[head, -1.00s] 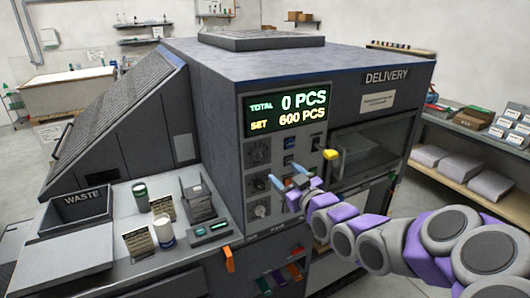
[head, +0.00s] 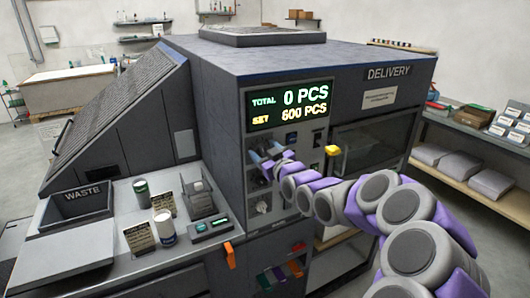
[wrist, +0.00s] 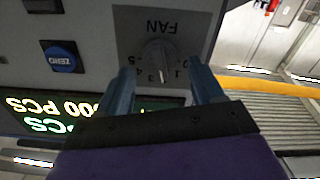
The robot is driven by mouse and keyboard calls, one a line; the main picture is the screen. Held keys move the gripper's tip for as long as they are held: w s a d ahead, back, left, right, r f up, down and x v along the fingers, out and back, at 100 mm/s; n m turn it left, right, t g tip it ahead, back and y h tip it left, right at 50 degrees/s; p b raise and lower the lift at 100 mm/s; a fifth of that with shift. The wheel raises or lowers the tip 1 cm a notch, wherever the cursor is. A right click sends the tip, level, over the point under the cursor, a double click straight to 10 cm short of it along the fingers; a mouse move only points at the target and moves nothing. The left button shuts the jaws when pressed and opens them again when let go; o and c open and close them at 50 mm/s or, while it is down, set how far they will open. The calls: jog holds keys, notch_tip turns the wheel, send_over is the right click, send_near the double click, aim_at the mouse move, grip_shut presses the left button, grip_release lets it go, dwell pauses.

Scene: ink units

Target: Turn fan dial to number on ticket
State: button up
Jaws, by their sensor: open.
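The fan dial (wrist: 157,52) is a round knob on a dark plate, shown upside down under the label FAN in the wrist view, with small numbers around its lower side. My gripper (wrist: 160,74) is open, its blue fingers on either side of the dial's lower part in the picture; I cannot tell whether they touch it. In the head view my gripper (head: 265,160) is at the panel below the display and covers the dials behind it. Two small printed cards, a nearer one (head: 140,237) and a farther one (head: 165,203), stand on the left counter; their text is too small to read.
The display (head: 289,107) reads 0 PCS and 600 PCS. A blue ZERO button (wrist: 62,57) is beside the fan plate. Another knob (head: 264,207) and a yellow knob (head: 333,150) are nearby. A waste bin (head: 85,206) and cups are on the counter.

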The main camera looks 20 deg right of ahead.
jog(key=shift+w+a, duration=0.3)
jog(key=shift+a, duration=0.05)
jog(key=shift+d, duration=0.45)
jog(key=c, duration=0.4)
jog(key=shift+a, duration=0.15)
jog(key=c, duration=0.7)
jog(key=shift+o, duration=0.2)
jog(key=shift+r+m+p, duration=0.1)
jog(key=shift+m+p, duration=0.2)
jog(key=shift+p, duration=0.1)
jog(key=m+p, duration=0.2)
jog(key=shift+d+r+p, duration=0.15)
jog(key=shift+d+p, duration=0.05)
jog(key=shift+p, duration=0.1)
jog(key=shift+d+m+p, duration=0.15)
jog(key=shift+m+p, duration=0.8)
jog(key=shift+m, duration=0.65)
